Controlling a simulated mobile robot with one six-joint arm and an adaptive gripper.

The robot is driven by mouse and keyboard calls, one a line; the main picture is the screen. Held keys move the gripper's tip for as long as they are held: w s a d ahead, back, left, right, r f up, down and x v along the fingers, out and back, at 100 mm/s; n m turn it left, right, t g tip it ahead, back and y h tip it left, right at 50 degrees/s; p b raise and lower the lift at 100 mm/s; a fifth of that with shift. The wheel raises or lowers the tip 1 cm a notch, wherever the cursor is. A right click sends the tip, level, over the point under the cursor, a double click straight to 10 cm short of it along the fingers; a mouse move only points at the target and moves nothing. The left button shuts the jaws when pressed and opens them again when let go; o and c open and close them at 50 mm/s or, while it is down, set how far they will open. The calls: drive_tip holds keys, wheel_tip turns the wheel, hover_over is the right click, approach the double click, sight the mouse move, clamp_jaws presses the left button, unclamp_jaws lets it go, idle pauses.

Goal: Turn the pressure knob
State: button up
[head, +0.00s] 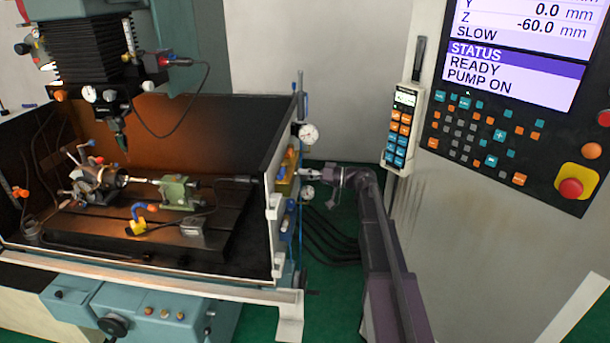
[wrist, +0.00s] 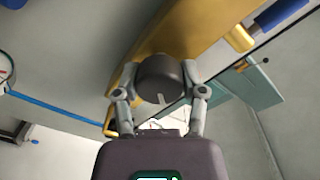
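The pressure knob (wrist: 159,76) is a dark round knob with a short pale mark on its face, near the lower edge, in the wrist view. It sits in front of a yellow-orange block (wrist: 205,45). My gripper (wrist: 161,82) has one finger on each side of the knob, and both fingertips appear to touch it. In the head view my gripper (head: 312,173) reaches the outer right side of the machine, at the yellow block (head: 287,172). The knob is too small or hidden to make out there.
One round gauge (head: 307,133) is above my gripper and another (head: 308,192) is below it. A control panel (head: 510,120) and a hand pendant (head: 403,125) stand to the right. Green floor shows between.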

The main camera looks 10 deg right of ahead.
drive_tip(key=shift+c, duration=1.4)
drive_tip(key=shift+m, duration=0.5)
drive_tip(key=m, duration=0.3)
drive_tip(key=shift+m, duration=1.9)
drive_tip(key=o, duration=1.2)
drive_tip(key=shift+a, duration=0.1)
drive_tip(key=shift+c, duration=0.2)
